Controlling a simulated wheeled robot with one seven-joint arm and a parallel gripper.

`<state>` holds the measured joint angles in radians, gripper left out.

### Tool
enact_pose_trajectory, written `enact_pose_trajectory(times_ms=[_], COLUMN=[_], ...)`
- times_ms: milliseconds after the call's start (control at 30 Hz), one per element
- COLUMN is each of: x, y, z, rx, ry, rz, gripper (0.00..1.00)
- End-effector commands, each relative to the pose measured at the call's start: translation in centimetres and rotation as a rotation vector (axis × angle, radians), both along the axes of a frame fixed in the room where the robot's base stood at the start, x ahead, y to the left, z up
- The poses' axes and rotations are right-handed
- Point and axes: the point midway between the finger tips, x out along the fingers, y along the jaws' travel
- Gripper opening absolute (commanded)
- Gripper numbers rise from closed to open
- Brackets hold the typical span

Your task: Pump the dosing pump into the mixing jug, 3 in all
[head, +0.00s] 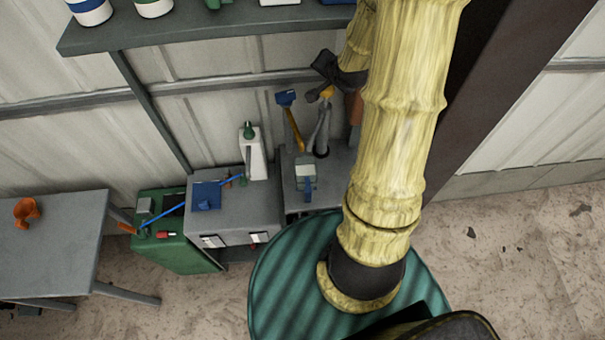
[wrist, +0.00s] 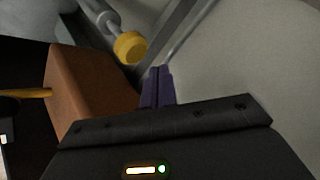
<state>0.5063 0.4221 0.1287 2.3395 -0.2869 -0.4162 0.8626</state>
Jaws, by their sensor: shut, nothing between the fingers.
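My gripper shows in the wrist view with its purple fingers (wrist: 157,88) shut together and nothing between them. In the head view my gripper (head: 331,74) is a dark shape above the grey cabinet; its fingertips are hard to make out. A yellow knob on a grey stem (wrist: 130,47), which looks like part of the dosing pump, is just beyond and left of the fingertips, apart from them in the picture. In the head view a grey upright body (head: 322,138) stands below the gripper, with yellow near its top. I cannot clearly identify the mixing jug.
An orange-brown block (wrist: 88,80) is close on the left in the wrist view. A white canister with a green cap (head: 254,160), a blue-handled grey container (head: 306,176) and a blue-headed brush (head: 286,98) stand nearby. A shelf (head: 180,30) overhangs. A grey table (head: 50,245) is left.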

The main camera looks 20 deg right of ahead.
Motion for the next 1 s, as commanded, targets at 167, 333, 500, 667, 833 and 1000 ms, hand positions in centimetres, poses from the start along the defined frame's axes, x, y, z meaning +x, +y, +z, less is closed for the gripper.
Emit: enact_pose_trajectory(times_ms=[167, 333, 500, 667, 833, 1000], x=[-0.1, -0.3, -0.3, -0.1, 0.0, 0.0], y=[-0.2, -0.9, -1.0, -0.4, 0.0, 0.1], z=[1.8, 3.2, 3.5, 3.4, 3.4, 3.4], rx=[-0.001, 0.0, 0.0, 0.0, 0.001, 0.0], ry=[0.0, 0.001, 0.001, 0.001, 0.001, 0.001], rz=[-0.003, -0.017, -0.019, -0.009, 0.001, 0.003], gripper=[0.0, 0.0, 0.0, 0.0, 0.0, 0.0])
